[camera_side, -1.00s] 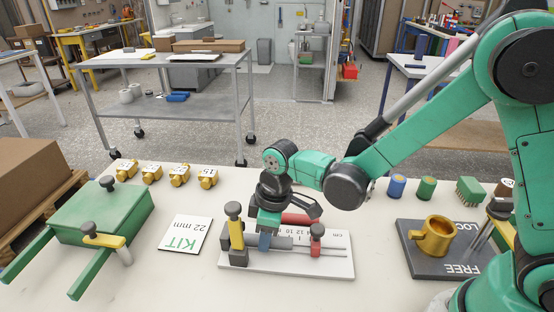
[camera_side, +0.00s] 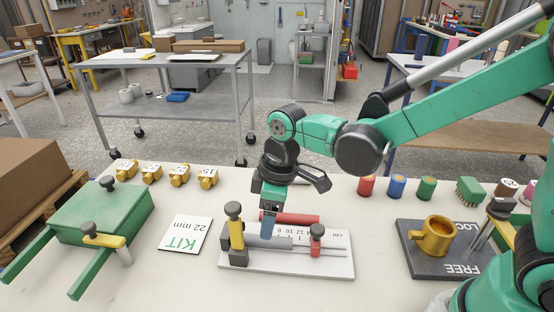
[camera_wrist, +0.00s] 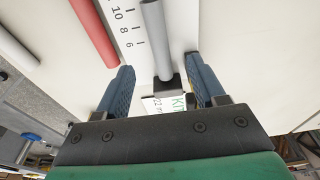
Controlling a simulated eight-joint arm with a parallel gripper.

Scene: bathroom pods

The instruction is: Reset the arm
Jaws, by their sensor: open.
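My gripper (camera_side: 268,232) points down, open, just above the left part of a white measuring board (camera_side: 335,268) with a printed cm scale. In the wrist view my two blue fingers (camera_wrist: 160,80) stand apart, with a grey rod (camera_wrist: 154,35) showing between them. The grey rod (camera_side: 282,243) lies along the board, its left part partly hidden behind my finger. A red rod (camera_side: 300,218) lies behind it. A yellow post with a dark knob (camera_side: 236,235) stands at the board's left end, and a red knobbed slider (camera_side: 316,242) stands further right.
A KIT 22 mm card (camera_side: 186,233) and a green box with handles (camera_side: 103,215) are left. Several gold numbered blocks (camera_side: 180,175) line the back edge. Right are a gold mug (camera_side: 433,237) on a dark plate (camera_side: 440,266) and several coloured cylinders (camera_side: 397,186).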

